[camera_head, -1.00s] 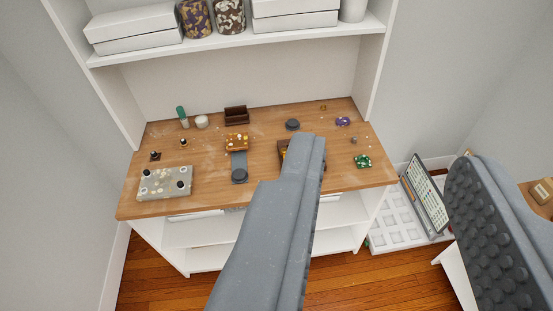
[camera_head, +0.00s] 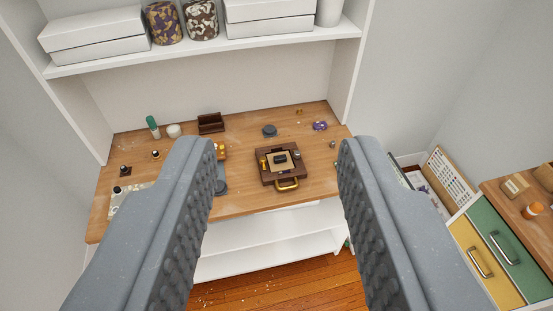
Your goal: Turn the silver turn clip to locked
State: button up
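I cannot make out a silver turn clip; anything that small is too fine to tell at this distance. A brown square case (camera_head: 268,180) with a gold handle at its front and a dark piece on its pale centre lies on the wooden workbench (camera_head: 240,203). My gripper (camera_head: 278,148) is open and empty. Its two grey fingers are wide apart, and the brown case shows between them, well beyond and apart from them.
An orange-gold piece (camera_head: 221,151), a dark round knob (camera_head: 269,130), a brown holder (camera_head: 211,123) and a purple piece (camera_head: 320,126) stand on the bench. A shelf (camera_head: 215,50) with boxes hangs above. A green-and-yellow drawer cabinet (camera_head: 507,235) stands at right.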

aim_at(296, 153)
jog(key=i, duration=0.85)
jog(key=z, duration=0.05)
